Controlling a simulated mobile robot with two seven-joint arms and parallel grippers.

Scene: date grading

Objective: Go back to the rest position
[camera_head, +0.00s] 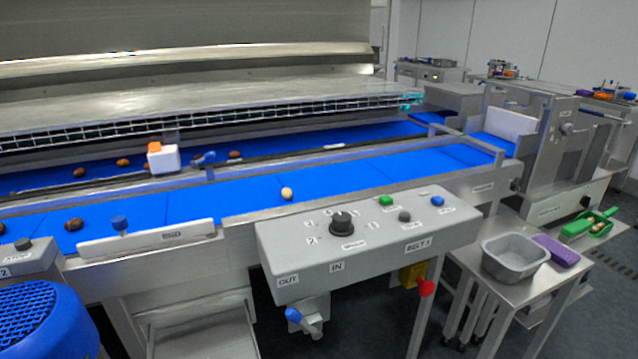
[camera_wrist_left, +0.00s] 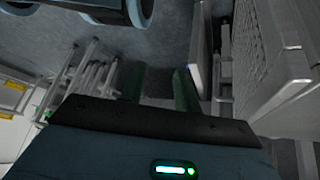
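My left gripper (camera_wrist_left: 159,80) shows in the left wrist view as two dark green fingers. They are apart with only grey floor visible between them, so it is open and empty. Neither gripper shows in the head view, and my right gripper is in no view. In the head view the blue belt (camera_head: 350,182) of the sorting line carries a pale date (camera_head: 287,193). Several brown dates lie on the belts at the left, one of them at the front left (camera_head: 73,224).
A grey control box (camera_head: 365,240) with a knob juts out in front of the belt. At right, a side table (camera_head: 513,292) holds a grey tub (camera_head: 515,241) and a purple block (camera_head: 556,250). A blue ribbed object (camera_head: 40,318) stands at front left. Grey floor shows below.

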